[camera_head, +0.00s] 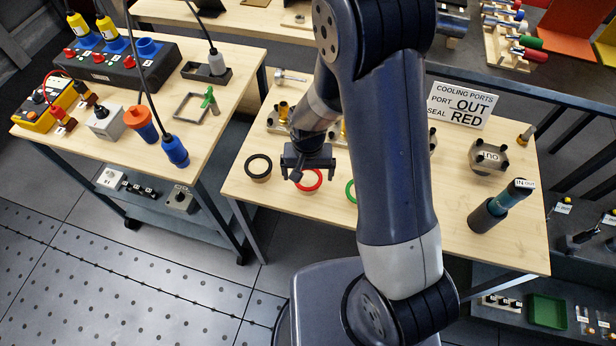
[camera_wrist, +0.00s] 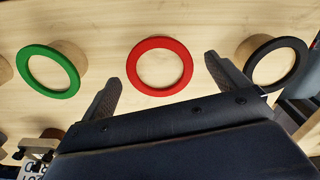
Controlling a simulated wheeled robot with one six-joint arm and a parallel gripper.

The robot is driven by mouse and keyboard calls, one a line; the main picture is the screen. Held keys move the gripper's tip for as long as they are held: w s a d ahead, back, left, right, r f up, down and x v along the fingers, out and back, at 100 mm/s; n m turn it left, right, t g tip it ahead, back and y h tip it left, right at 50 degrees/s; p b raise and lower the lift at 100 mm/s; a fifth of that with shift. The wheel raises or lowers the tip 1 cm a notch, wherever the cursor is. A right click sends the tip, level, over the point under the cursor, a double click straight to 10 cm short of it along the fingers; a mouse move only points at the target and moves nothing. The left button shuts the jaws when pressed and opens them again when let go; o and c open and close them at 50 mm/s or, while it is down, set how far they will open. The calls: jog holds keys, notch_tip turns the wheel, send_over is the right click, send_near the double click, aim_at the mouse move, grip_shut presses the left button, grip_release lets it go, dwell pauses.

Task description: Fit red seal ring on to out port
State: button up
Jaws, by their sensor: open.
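The red seal ring (camera_head: 309,188) lies on the wooden bench between a black ring and a green ring. In the wrist view the red ring (camera_wrist: 160,41) is centred ahead of the jaws. My gripper (camera_head: 307,172) is over the red ring's far side, with its fingers apart and nothing between them. In the wrist view my gripper (camera_wrist: 162,78) has one finger on each side of the ring's near edge, with a gap to it. A sign (camera_head: 460,105) reads cooling ports, port OUT, seal RED. I cannot tell which fitting is the out port; my arm hides part of the bench.
The black ring (camera_wrist: 262,84) and green ring (camera_wrist: 28,86) flank the red one. Brass-topped fittings (camera_head: 282,115) stand behind my gripper. A cluttered trolley (camera_head: 150,165) stands left.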

jog(key=shift+f, duration=0.15)
dwell(0.3)
jog(key=c, duration=1)
